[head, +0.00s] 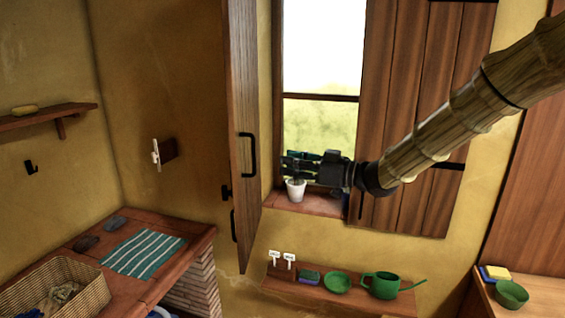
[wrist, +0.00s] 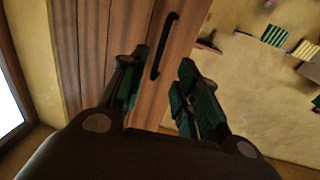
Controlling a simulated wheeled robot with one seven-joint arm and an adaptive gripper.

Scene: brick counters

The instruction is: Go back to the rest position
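My gripper (head: 290,165) is in front of the window opening in the head view, pointing left toward the left wooden shutter (head: 242,90). In the wrist view my gripper (wrist: 160,75) has its two fingers apart, with nothing between them. Beyond the fingers in the wrist view is the wooden shutter (wrist: 95,50) with a black handle (wrist: 163,45). The fingers look apart from the handle, though the exact distance is unclear. The same handle shows in the head view (head: 253,155). My arm reaches in from the upper right.
A white pot (head: 296,190) stands on the window sill (head: 325,206) just below my gripper. The right shutter (head: 420,120) is behind my arm. A low shelf (head: 335,297) holds a watering can (head: 381,285). A basket (head: 90,283) and striped cloth (head: 143,253) are on the left counter.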

